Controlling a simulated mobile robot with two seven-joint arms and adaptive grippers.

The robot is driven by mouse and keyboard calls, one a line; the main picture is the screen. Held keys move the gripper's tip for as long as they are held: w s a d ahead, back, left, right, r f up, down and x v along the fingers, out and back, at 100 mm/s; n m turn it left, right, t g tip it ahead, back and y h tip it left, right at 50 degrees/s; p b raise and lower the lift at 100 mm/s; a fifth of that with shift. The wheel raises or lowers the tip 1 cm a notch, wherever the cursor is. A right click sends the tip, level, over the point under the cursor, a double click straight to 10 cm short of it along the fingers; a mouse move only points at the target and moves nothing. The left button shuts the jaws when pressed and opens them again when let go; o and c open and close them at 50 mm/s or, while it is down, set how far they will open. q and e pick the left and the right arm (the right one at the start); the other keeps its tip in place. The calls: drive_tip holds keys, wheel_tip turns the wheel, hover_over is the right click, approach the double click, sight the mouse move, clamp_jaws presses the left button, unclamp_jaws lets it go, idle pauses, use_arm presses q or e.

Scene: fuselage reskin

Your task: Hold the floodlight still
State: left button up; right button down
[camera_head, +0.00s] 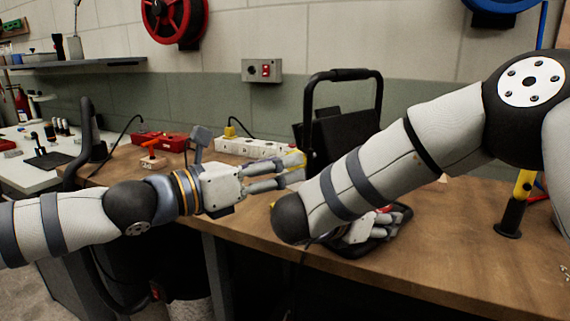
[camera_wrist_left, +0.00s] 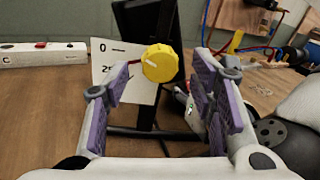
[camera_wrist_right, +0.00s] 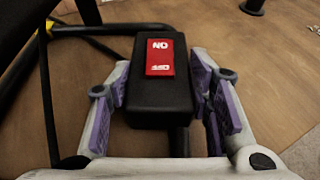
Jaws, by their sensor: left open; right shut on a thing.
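The black floodlight (camera_head: 345,140) stands on the wooden bench on a tubular frame with a top handle. A yellow knob (camera_wrist_left: 162,63) with a white dial plate (camera_wrist_left: 112,72) shows at it in the left wrist view. My left gripper (camera_head: 300,170) is open, its fingers pointing at the knob, which appears between the fingertips; contact is not clear. My right gripper (camera_wrist_right: 160,95) is shut on the floodlight's black switch box (camera_wrist_right: 160,112), which has a red rocker switch (camera_wrist_right: 160,58). In the head view my right forearm hides part of this gripper and the lower floodlight.
A white power strip (camera_head: 250,148) with a yellow plug lies behind my left gripper. Red items (camera_head: 165,142) lie further left on the bench (camera_head: 450,235). A yellow and black post (camera_head: 515,205) stands at right.

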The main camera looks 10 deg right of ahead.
use_arm(q)
drive_tip(key=shift+x, duration=1.05)
drive_tip(key=c, duration=1.1)
drive_tip(key=shift+c, duration=0.2)
drive_tip(key=shift+m, duration=0.3)
drive_tip(key=m, duration=1.2)
drive_tip(key=shift+y, duration=0.4)
drive_tip(key=shift+m, duration=0.4)
